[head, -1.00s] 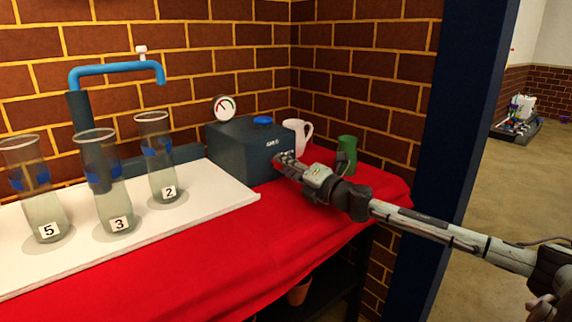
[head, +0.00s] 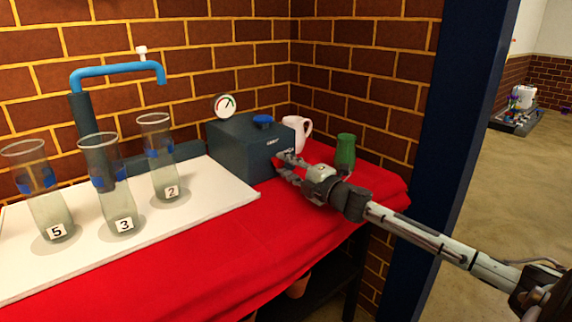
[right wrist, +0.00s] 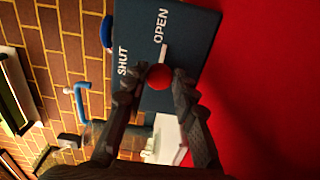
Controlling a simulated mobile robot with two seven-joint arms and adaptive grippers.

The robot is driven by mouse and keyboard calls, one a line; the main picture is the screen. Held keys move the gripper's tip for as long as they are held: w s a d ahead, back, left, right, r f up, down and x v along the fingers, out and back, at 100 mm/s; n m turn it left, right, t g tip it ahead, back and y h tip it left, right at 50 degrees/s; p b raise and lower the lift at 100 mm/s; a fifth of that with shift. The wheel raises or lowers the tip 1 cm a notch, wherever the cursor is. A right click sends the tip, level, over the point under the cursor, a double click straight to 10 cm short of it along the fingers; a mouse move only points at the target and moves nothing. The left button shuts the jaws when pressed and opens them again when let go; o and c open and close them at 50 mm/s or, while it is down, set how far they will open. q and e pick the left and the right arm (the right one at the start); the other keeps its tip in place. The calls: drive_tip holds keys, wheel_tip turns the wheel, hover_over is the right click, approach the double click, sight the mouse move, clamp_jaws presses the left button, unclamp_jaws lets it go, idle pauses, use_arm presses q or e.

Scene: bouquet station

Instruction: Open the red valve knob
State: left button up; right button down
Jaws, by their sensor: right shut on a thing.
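The red valve knob (right wrist: 159,76) is on the front face of the dark blue box (head: 235,148), below its SHUT and OPEN labels. My right gripper (head: 282,164) is at that face; in the right wrist view its fingertips (right wrist: 158,84) are closed on either side of the knob. A pale pointer (right wrist: 163,52) shows beside the knob, nearer the word OPEN than SHUT. My left gripper is not in view.
Several numbered glass vases (head: 163,180) stand on a white board (head: 225,188) at the left, under a blue pipe (head: 118,69). A white mug (head: 300,130) and a green cup (head: 345,152) stand close behind my gripper. The red cloth (head: 215,240) is clear in front.

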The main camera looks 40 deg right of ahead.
drive_tip(key=c, duration=1.2)
unclamp_jaws()
drive_tip(key=shift+s, duration=0.15)
drive_tip(key=shift+s+f, duration=0.1)
drive_tip(key=shift+s, duration=0.15)
drive_tip(key=s, duration=0.7)
drive_tip(key=s+d, duration=0.1)
drive_tip(key=s, duration=0.3)
drive_tip(key=shift+s, duration=0.1)
